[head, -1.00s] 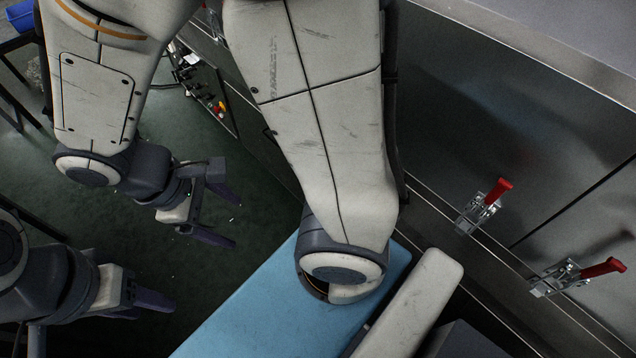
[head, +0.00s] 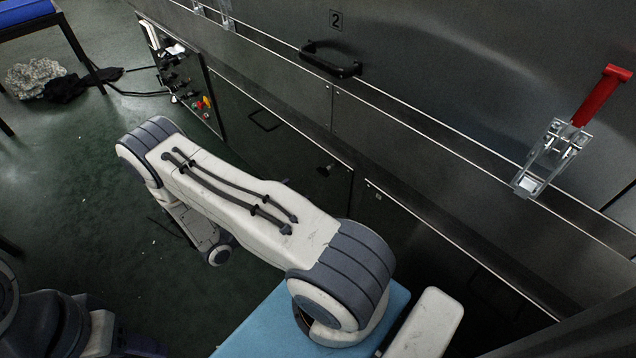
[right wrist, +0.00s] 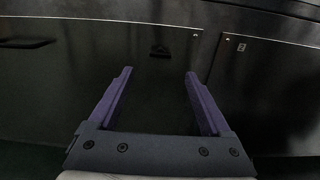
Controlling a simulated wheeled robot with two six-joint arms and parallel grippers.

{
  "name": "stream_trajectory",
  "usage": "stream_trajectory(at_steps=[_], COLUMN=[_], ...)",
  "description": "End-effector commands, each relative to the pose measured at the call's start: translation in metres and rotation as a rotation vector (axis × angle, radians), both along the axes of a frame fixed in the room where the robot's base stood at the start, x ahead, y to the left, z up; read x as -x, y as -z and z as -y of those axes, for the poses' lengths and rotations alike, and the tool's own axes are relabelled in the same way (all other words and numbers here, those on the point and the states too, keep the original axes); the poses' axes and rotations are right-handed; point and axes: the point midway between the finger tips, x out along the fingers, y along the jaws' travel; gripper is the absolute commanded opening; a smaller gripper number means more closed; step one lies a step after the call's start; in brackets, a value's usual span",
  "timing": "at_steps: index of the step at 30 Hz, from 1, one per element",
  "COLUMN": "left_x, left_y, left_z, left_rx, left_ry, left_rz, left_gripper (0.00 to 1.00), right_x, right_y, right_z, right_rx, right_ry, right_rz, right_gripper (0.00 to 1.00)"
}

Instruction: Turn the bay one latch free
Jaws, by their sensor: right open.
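A toggle latch with a red handle (head: 556,152) sits on the metal dryer wall at the right of the head view. Its handle points up and to the right. A second latch (head: 222,12) is cut off at the top edge. Neither latch shows a bay-one label. In the right wrist view my right gripper (right wrist: 158,75) is open and empty, with purple fingers pointing at dark lower panels. No latch shows between them. In the head view its fingers are mostly hidden behind my arm. My left gripper (head: 125,345) is cut off at the bottom left, its opening unclear.
A door marked 2 with a black bar handle (head: 330,61) is in the upper middle. A control box with coloured knobs (head: 190,90) stands left of the lower panels. A blue-topped surface (head: 262,325) lies below my right arm.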

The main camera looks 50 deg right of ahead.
Motion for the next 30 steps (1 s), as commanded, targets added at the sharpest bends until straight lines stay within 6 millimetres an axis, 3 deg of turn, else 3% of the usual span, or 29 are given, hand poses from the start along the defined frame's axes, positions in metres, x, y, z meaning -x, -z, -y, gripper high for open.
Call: stream_trajectory(at_steps=[15,21,29,30], left_x=[0.000,0.000,0.000,0.000], left_y=[0.016,0.018,0.018,0.018], left_z=[0.000,0.000,0.000,0.000], left_rx=[0.000,0.000,0.000,0.000], left_ry=[0.000,0.000,0.000,0.000], left_rz=[0.000,0.000,0.000,0.000], left_gripper=[0.50,0.50,0.50,0.50], right_x=[0.011,0.012,0.012,0.012], right_y=[0.001,-0.001,-0.001,-0.001], right_z=[0.085,0.099,0.100,0.100], right_rx=[-0.001,-0.001,-0.001,-0.001], right_ry=[0.006,0.002,0.002,0.001], right_rz=[0.000,0.001,0.000,0.000], right_gripper=[0.82,0.82,0.82,0.75])
